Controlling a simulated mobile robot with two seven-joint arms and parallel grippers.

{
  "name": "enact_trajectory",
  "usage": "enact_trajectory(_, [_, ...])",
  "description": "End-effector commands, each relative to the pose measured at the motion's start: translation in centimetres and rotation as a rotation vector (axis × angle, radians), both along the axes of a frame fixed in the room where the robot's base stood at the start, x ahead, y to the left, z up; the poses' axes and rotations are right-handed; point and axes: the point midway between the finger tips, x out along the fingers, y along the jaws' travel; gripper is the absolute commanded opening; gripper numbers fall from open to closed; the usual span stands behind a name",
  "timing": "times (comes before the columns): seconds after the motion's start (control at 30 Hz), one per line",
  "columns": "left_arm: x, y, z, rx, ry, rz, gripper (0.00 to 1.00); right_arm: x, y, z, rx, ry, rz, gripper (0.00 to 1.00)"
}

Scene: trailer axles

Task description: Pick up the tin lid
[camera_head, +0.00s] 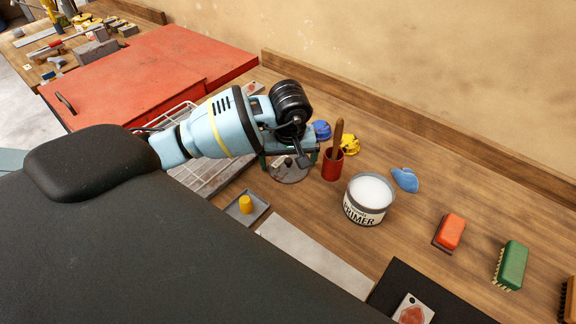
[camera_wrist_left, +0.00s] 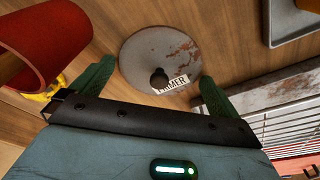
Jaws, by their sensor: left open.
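The tin lid (camera_wrist_left: 160,52) is a round grey metal disc with rusty patches, a dark knob and a PRIMER label. It lies flat on the wooden bench in the left wrist view, and partly shows under my gripper in the head view (camera_head: 290,176). My left gripper (camera_wrist_left: 157,70) is open, its green fingers on either side of the lid's near part as seen in the wrist view. It seems to be above the lid; I cannot tell whether it touches. In the head view the gripper (camera_head: 290,150) partly covers the lid. My right gripper is not in view.
A red cup (camera_head: 332,167) with a wooden handle stands close right of the lid. The open primer tin (camera_head: 367,203) is further right. A wire rack (camera_head: 210,175) and a small grey tray (camera_head: 247,205) lie to the left. Brushes and a blue cloth (camera_head: 405,180) lie at right.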

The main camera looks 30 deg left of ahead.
Motion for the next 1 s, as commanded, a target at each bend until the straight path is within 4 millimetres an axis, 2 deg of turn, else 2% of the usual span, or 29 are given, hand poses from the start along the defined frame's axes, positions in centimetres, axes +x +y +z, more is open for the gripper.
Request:
enact_trajectory(0.13, [0.0,0.0,0.0,0.000,0.000,0.000,0.97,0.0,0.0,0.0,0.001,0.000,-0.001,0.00])
enact_trajectory(0.3, [0.0,0.0,0.1,0.000,0.000,0.000,0.75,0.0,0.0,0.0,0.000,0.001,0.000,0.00])
enact_trajectory(0.37, [0.0,0.0,0.1,-0.001,-0.001,0.000,0.70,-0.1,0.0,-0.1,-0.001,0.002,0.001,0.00])
enact_trajectory(0.67, [0.1,0.0,0.7,0.000,-0.003,0.001,0.69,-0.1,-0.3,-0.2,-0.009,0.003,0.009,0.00])
enact_trajectory(0.77, [0.1,0.0,2.0,-0.001,-0.005,0.000,0.69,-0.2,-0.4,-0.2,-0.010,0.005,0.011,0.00])
enact_trajectory(1.0, [0.1,0.0,6.5,0.000,-0.004,0.000,0.69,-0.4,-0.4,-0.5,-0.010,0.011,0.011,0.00])
